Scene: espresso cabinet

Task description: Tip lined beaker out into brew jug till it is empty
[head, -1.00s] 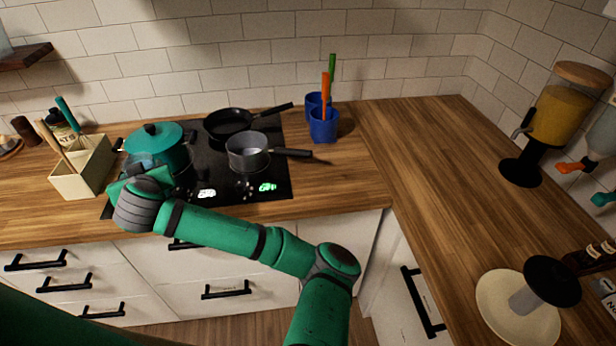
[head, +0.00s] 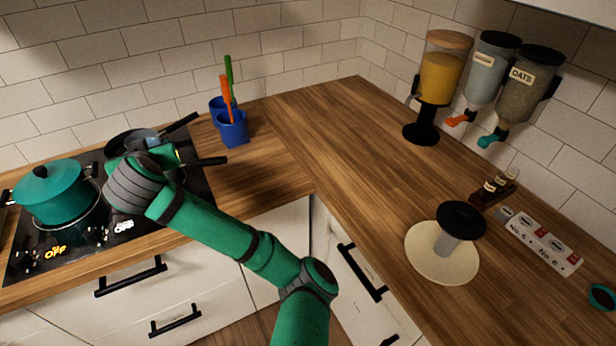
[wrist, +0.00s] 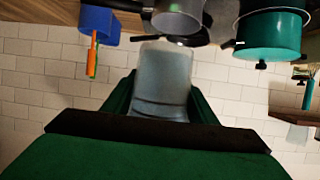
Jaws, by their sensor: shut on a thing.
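My gripper (head: 150,158) is over the right part of the cooktop, in front of the pans. It is shut on a clear, greyish beaker (wrist: 160,82) with dark lines around it. In the wrist view the beaker stands out between the two green fingers. In the head view only a bluish part of the beaker (head: 139,139) shows above my gripper. I cannot tell its contents. I cannot pick out a brew jug with certainty in either view.
A teal lidded pot (head: 55,190) stands left of my gripper. A pan handle (head: 205,161) juts out to its right. Blue cups (head: 233,128) with utensils stand behind. The counter between is clear.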

